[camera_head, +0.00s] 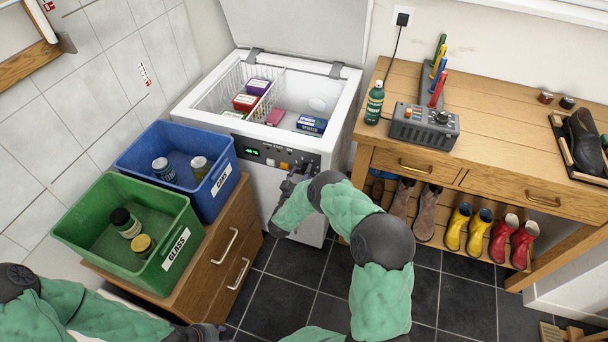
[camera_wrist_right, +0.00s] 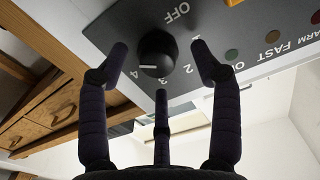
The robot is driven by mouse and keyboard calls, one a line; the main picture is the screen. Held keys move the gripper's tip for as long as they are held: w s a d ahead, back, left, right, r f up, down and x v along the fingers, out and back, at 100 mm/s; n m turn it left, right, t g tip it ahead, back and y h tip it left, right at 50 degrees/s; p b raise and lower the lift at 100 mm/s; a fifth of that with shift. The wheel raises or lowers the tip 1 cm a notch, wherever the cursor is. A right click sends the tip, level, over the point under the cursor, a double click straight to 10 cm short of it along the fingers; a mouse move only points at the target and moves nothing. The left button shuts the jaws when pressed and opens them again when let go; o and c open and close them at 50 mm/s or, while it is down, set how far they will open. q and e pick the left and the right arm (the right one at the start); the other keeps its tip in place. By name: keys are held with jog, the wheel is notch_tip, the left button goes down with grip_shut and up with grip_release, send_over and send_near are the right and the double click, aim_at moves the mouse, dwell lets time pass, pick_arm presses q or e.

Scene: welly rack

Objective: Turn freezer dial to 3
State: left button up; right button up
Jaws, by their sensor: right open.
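The white chest freezer (camera_head: 340,135) stands at the back with its lid up. Its dark control panel (camera_head: 265,150) is on the front. In the right wrist view the black freezer dial (camera_wrist_right: 157,50) sits among the marks OFF, 1, 2, 3 and 4, and its white pointer line lies towards the 4. My right gripper (camera_head: 290,182) is at the panel's right part; in the wrist view its open fingers (camera_wrist_right: 161,62) stand around the dial, with no clear contact. In the head view the dial is hidden by my gripper. My left gripper (camera_head: 208,333) is at the bottom edge, its fingers unclear.
A wooden bench (camera_head: 480,120) with boots beneath stands at the right. Dark floor between is clear.

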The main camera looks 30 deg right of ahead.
jog(key=shift+w+d, duration=0.4)
jog(key=shift+d, duration=0.1)
jog(key=c, duration=1.1)
